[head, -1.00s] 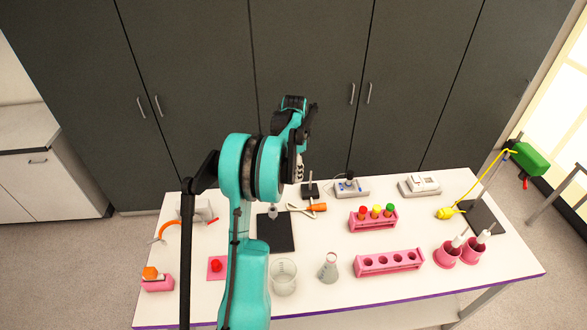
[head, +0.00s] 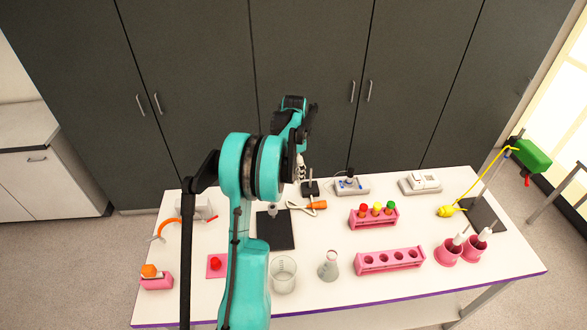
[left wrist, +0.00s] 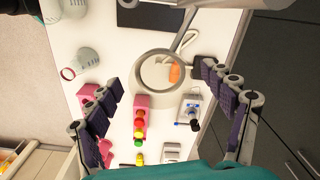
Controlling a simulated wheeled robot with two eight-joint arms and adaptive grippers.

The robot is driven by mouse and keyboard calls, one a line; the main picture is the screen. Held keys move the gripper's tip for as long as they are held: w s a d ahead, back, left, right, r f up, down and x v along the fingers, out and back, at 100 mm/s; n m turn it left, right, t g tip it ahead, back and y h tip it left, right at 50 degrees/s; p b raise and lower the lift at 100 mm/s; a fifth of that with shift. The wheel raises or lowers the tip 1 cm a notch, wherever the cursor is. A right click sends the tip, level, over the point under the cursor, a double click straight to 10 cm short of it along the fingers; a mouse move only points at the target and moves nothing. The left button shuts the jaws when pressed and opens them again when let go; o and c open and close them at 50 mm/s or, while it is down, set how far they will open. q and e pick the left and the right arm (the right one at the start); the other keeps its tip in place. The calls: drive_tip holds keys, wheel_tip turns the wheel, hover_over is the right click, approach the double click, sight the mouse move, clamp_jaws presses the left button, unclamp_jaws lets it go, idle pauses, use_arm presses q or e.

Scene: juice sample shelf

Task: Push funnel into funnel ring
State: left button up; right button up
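A grey round rim (left wrist: 138,72) lies between the open fingers in the left wrist view. I see the table through it. I cannot tell whether it is the funnel, the funnel ring or both together. My left gripper (left wrist: 160,77) is open, with one finger on each side of the rim and no visible contact. In the head view my left gripper (head: 300,138) is high above the back of the table, partly hidden by its own arm. No separate funnel can be made out in the head view. My right gripper is not in view.
A black plate (head: 283,238) lies mid-table. A beaker (head: 283,276) and a flask (head: 328,266) stand in front. Pink racks (head: 390,260) and (head: 373,220) stand to the right, pink cups (head: 446,255) beyond them. A green-clamped stand (head: 532,159) stands far right.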

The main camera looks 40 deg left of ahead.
use_arm(q)
drive_tip(key=shift+r, duration=0.1)
wheel_tip(320, 180, up, 12)
idle(0.5)
drive_tip(key=shift+d, duration=0.1)
